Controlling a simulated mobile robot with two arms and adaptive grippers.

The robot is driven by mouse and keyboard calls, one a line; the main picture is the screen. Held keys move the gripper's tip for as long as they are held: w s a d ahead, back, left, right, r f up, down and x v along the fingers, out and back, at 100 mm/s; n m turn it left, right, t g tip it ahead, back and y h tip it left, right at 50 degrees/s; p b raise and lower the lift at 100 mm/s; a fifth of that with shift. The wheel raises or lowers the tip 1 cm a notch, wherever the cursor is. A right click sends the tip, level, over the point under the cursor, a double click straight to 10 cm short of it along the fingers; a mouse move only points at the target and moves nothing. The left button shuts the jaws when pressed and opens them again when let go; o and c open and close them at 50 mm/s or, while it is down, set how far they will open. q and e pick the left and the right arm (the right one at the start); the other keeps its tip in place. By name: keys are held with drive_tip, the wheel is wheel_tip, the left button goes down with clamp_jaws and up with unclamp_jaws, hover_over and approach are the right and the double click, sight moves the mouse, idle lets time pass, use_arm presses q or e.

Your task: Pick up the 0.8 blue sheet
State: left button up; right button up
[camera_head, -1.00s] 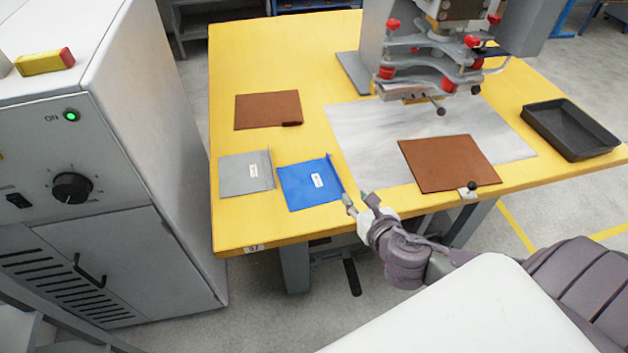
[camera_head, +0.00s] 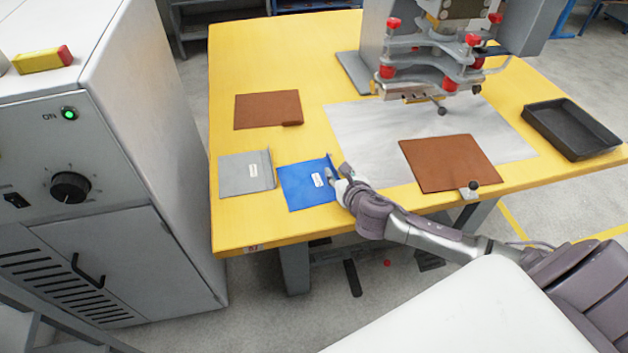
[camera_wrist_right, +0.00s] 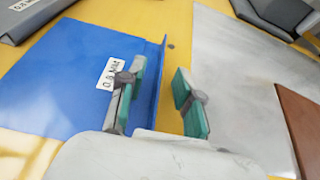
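The blue sheet (camera_head: 305,188) lies flat on the yellow table, with a white label and an upturned lip along its right edge. In the right wrist view the blue sheet (camera_wrist_right: 70,75) has a label reading 0.8 MM. My right gripper (camera_head: 338,174) is at the sheet's right edge. In the right wrist view the right gripper (camera_wrist_right: 158,105) is open, one finger over the sheet on the label side of the lip and the other beyond it. The lip stands between the fingers, and no grip on it shows. My left gripper is not in view.
A grey sheet (camera_head: 240,174) lies just left of the blue one. Brown sheets (camera_head: 267,107) (camera_head: 450,160) lie behind it and to the right. A press (camera_head: 440,50) stands over a pale plate (camera_head: 365,130). A black tray (camera_head: 570,128) is at the far right.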

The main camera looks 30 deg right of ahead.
drive_tip(key=shift+w+f, duration=0.1)
drive_tip(key=shift+w, duration=0.15)
clamp_jaws()
